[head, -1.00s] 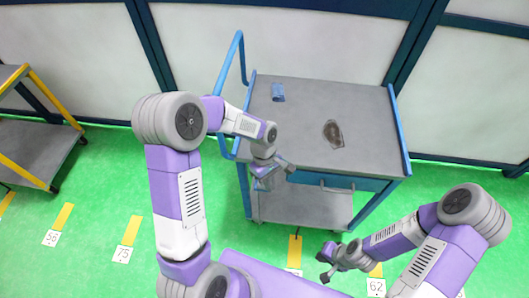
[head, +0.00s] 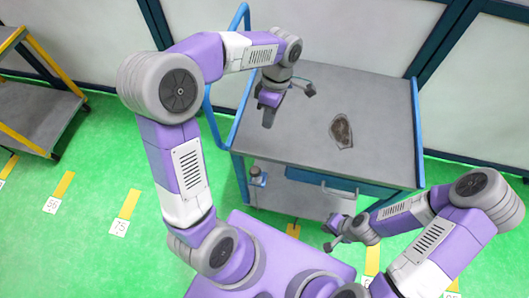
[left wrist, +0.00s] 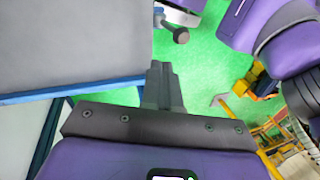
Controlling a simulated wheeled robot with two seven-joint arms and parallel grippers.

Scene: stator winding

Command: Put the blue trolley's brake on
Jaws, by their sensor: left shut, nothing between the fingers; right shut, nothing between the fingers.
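The blue trolley (head: 417,135) has a grey top, a drawer and a lower shelf, and stands in front of me in the head view. I cannot make out its brake or wheels. My left gripper (head: 268,112) is shut and empty, over the left part of the trolley's top in the picture. In the left wrist view its shut fingers (left wrist: 163,88) point away beside a grey flat surface with a blue edge (left wrist: 75,92), with green floor beyond. My right gripper (head: 333,235) is shut and empty, low in front of the trolley's front right part.
A dark flat piece (head: 341,131) lies on the trolley's top. A small can-like item (head: 258,177) shows at the lower shelf's left end. A yellow-framed trolley (head: 40,50) stands at the far left. A wall is behind. Green floor on the left is clear.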

